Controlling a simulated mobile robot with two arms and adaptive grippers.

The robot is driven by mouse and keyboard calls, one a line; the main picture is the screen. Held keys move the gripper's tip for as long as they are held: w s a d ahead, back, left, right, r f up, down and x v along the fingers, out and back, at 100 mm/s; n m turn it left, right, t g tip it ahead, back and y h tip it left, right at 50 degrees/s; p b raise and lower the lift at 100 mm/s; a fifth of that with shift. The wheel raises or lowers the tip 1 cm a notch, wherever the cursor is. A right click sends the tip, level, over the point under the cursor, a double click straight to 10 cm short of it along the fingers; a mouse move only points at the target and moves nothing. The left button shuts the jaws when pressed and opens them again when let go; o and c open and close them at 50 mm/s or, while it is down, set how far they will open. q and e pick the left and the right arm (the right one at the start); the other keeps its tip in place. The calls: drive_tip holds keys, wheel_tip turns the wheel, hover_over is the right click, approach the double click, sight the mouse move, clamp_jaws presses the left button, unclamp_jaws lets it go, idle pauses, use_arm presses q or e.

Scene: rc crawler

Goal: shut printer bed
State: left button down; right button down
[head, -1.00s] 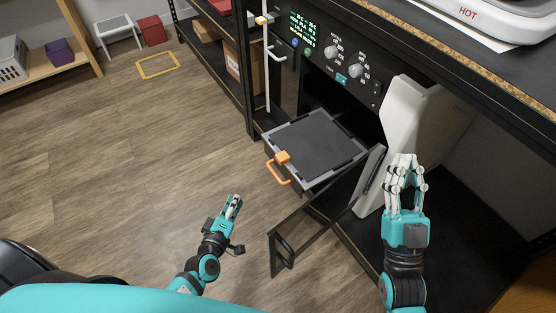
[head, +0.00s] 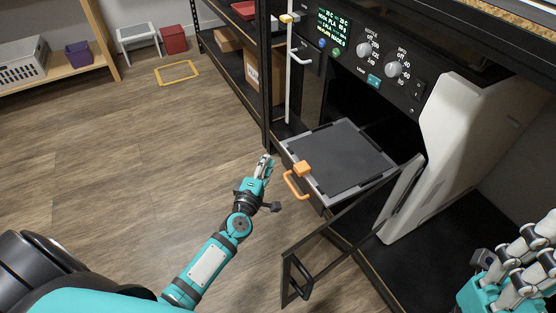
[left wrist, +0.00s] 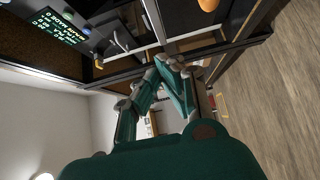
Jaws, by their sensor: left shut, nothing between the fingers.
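The printer bed (head: 340,160) is a dark grey plate on a light grey tray, pulled out from the dark opening of the black printer (head: 372,112). An orange handle (head: 292,187) and orange block are on its front edge. My left gripper (head: 265,162) is shut and empty, left of the bed and apart from the handle. In the left wrist view its fingers (left wrist: 172,68) show against the printer's shelf frame. My right gripper (head: 530,245) is at the lower right, cut by the picture edge; its fingertips are unclear.
An open door frame with a black handle (head: 301,277) juts out below the bed. A white panel (head: 455,150) stands right of the opening. A white upright bar (head: 291,75) stands left of it. The wooden floor (head: 150,150) left of my left gripper is clear.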

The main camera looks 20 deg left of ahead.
use_arm(q)
drive_tip(key=w+d, duration=0.2)
drive_tip(key=w, duration=0.1)
drive_tip(key=shift+w+d, duration=0.15)
drive_tip(key=shift+d, duration=0.1)
drive_tip(key=shift+w, duration=0.1)
